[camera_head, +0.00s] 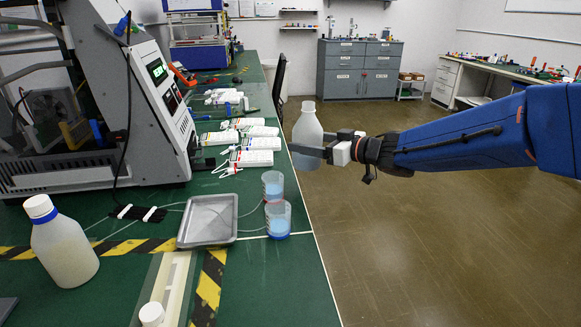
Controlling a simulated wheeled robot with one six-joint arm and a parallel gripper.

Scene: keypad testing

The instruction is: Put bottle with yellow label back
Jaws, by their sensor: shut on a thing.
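My gripper (308,153) is shut on a translucent white bottle (307,124). It holds the bottle roughly upright, and in the picture the bottle appears at the right edge of the green bench (275,290). No yellow label shows on the held bottle; its lower part is partly hidden by the fingers.
Two beakers of blue liquid (278,220) stand near the bench edge, beside a grey tray (208,220). A large machine (120,100) fills the left. A white-capped bottle (63,245) stands at front left. The floor (420,250) at right is clear.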

